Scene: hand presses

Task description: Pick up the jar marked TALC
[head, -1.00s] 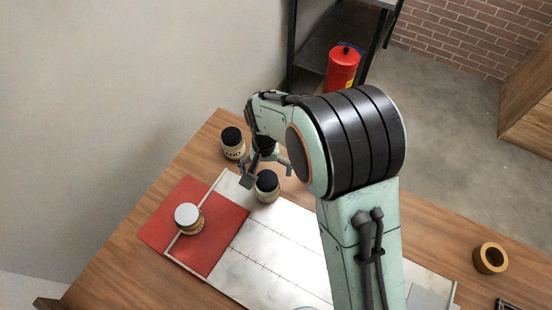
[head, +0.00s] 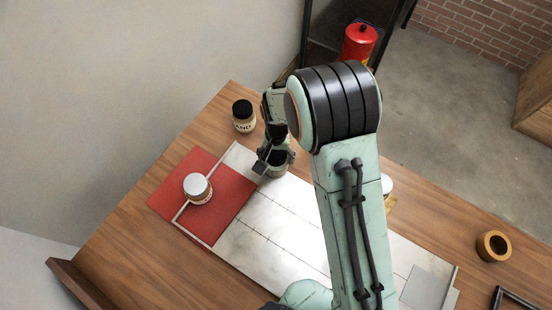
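No TALC label can be read in view. A black-lidded jar (head: 277,170) stands near the far left end of the pale panel (head: 290,236), its label not readable. My gripper (head: 275,161) is down at this jar, with a finger on either side. Whether the fingers press on it cannot be told. Another black-lidded jar (head: 243,118), its label showing "AND", stands on the wood behind and to the left. A white-lidded jar (head: 198,188) stands on the red mat (head: 230,186), its label not readable. Another white lid (head: 387,184) shows partly behind my arm.
The wooden table (head: 130,245) has bare room at left and front. A round wooden ring or cup (head: 493,246) stands at the right, near a dark frame (head: 515,300). A red canister (head: 359,42) stands on the dark shelf behind the table.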

